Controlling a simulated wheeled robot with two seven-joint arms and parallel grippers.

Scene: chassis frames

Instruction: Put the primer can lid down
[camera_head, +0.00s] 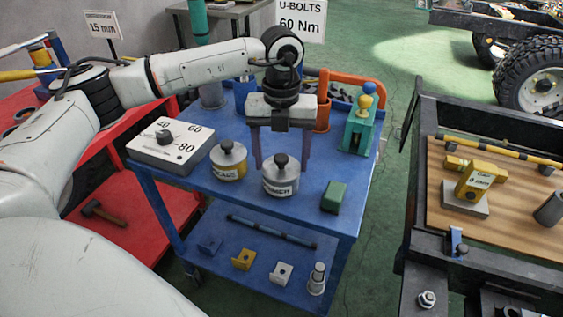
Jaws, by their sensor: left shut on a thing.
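The primer can (281,186) is a silver can with a partly legible label, standing on the blue cart's top. Its lid (270,170) is grey with a dark knob and sits on or just at the can's mouth; any gap is too small to tell. My left gripper (281,162) points down from above, its two fingers on either side of the lid, shut on it. The lower finger ends are hard to make out against the can. My right gripper is not in view.
A yellow can (228,166) with a similar knobbed lid stands close left of the primer can. A dial box (170,146) is further left. A green block (334,196) lies to the right, and a green tool stand (357,130) is behind it. Bare blue cart top (317,180) lies between.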

